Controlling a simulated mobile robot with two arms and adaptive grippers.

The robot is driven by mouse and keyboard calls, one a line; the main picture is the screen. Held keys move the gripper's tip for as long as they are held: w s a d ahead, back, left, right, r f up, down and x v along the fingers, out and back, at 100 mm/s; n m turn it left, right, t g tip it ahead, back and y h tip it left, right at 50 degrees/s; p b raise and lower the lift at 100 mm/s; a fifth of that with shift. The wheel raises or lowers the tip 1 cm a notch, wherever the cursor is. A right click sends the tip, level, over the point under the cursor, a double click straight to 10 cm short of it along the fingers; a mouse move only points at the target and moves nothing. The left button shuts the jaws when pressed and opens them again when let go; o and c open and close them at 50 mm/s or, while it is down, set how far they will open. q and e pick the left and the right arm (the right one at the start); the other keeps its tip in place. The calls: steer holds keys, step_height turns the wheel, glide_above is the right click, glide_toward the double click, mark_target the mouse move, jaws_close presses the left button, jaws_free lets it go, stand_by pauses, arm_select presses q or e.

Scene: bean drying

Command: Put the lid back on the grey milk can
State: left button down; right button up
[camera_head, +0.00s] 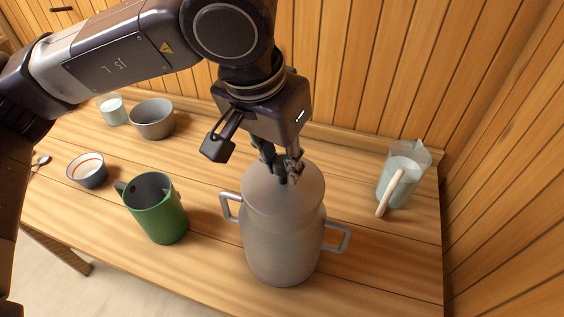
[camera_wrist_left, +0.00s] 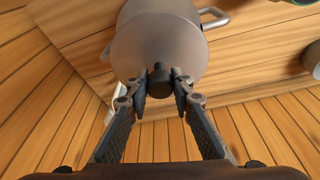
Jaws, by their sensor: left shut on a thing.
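The grey milk can (camera_head: 281,250) stands upright on the wooden table, with a looped handle on each side. Its round grey lid (camera_head: 262,190) is over the can's mouth and looks in line with it. I cannot tell whether it is fully seated. My left gripper (camera_head: 282,178) points down from above and is shut on the lid's knob. In the left wrist view, the fingers (camera_wrist_left: 160,84) close on the dark knob (camera_wrist_left: 159,74) at the middle of the lid (camera_wrist_left: 158,42). The can's mouth is hidden under the lid. My right gripper is not in view.
A green mug (camera_head: 158,215), a small bowl (camera_head: 87,172), a grey bowl (camera_head: 153,119) and a glass (camera_head: 112,109) stand left of the can. Wooden walls close the back and right.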

arm_select(q)
steer(key=shift+b, duration=0.4)
stand_by(0.7)
stand_by(0.3)
steer(key=c, duration=1.6)
jaws_free()
steer(key=shift+o, duration=0.4)
steer(key=o, duration=0.4)
steer(key=shift+r, duration=0.1)
steer(key=shift+r+p, duration=1.85)
steer(key=shift+r, duration=1.55)
